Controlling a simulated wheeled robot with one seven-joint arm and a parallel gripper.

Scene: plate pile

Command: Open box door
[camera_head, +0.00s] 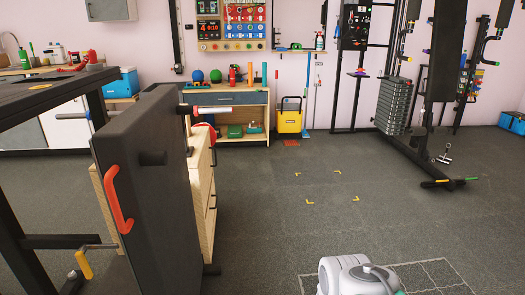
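A tall dark panel (160,215) stands upright at the left in the head view. It has a red-orange handle (118,200) on its near left face and a short dark peg above it. A pale wooden drawer unit (204,190) shows behind and beside it. A grey wall box (110,10) is cut by the top edge at the upper left, and its door looks shut. I cannot tell which of these is the task's box. A white rounded part of my arm (352,275) shows at the bottom right of centre. My gripper's fingers are not in view.
A dark frame table (60,90) with a yellow-handled lever (84,265) stands at the left. A wooden bench (252,100) and a yellow bucket (289,122) stand at the back wall. A weight machine (394,105) is at the right. The middle floor is clear.

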